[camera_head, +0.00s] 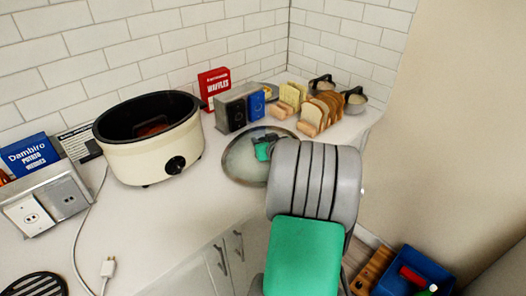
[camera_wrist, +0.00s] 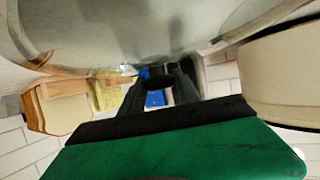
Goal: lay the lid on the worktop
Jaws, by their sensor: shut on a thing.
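The round glass lid (camera_head: 240,162) is over the worktop (camera_head: 180,215), to the right of the cream slow cooker (camera_head: 152,150), which stands open. My gripper (camera_head: 264,148) is at the lid's middle, partly hidden by my arm. In the wrist view my gripper (camera_wrist: 153,88) is shut on the lid's dark knob, and the lid (camera_wrist: 130,28) fills the top of the picture. I cannot tell whether the lid's rim touches the worktop. The cooker also shows at the right of the wrist view (camera_wrist: 285,75).
A toaster (camera_head: 238,108), a blue box (camera_head: 257,104), a red waffle box (camera_head: 214,86), bread slices (camera_head: 322,108) and metal bowls (camera_head: 355,100) stand behind the lid. A white cable with a plug (camera_head: 107,268) lies at the left. The worktop's front middle is clear.

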